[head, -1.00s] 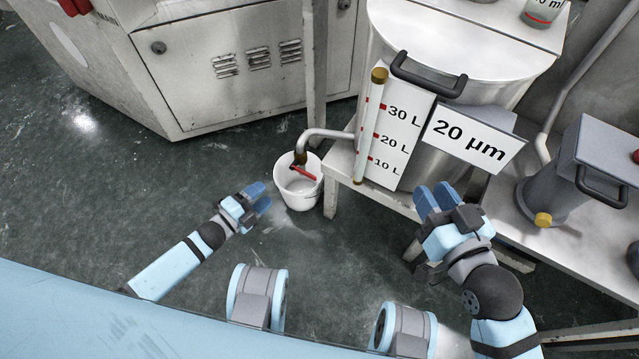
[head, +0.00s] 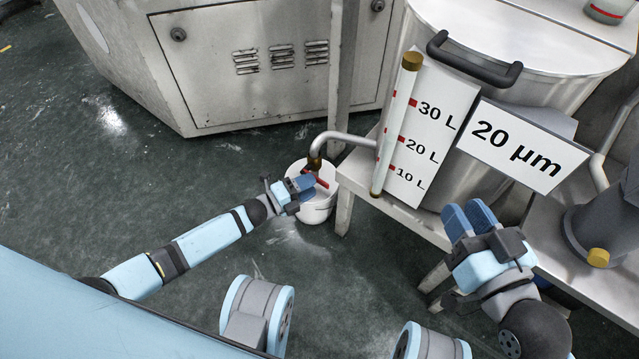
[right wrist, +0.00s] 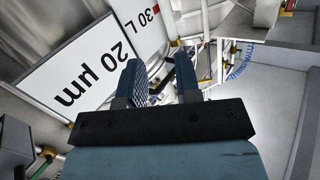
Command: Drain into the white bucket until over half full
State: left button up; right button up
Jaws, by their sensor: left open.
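The white bucket (head: 318,213) stands on the floor under a bent drain pipe (head: 340,136) with a brass tap (head: 314,163) and a red handle (head: 322,182). My left gripper (head: 308,185) is open, with its blue fingers close to the red handle and over the bucket's near left rim in the head view. I cannot tell whether it touches the handle. The fingers hide part of the bucket's opening, and its liquid level cannot be read. My right gripper (head: 466,214) is open and empty in front of the tank stand; its parted fingers show in the right wrist view (right wrist: 161,65).
The metal tank (head: 535,62) carries a 10–30 L gauge board (head: 428,150), a sight tube (head: 396,125) and a 20 µm sign (head: 520,145). It stands on a metal bench (head: 422,222) right of the bucket. A machine cabinet (head: 250,90) stands behind. The floor at left is clear.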

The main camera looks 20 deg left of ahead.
aim_at(319, 181)
pick_arm(q)
jog(key=shift+b+x, duration=0.4)
jog(key=shift+x, duration=1.45)
grip_shut()
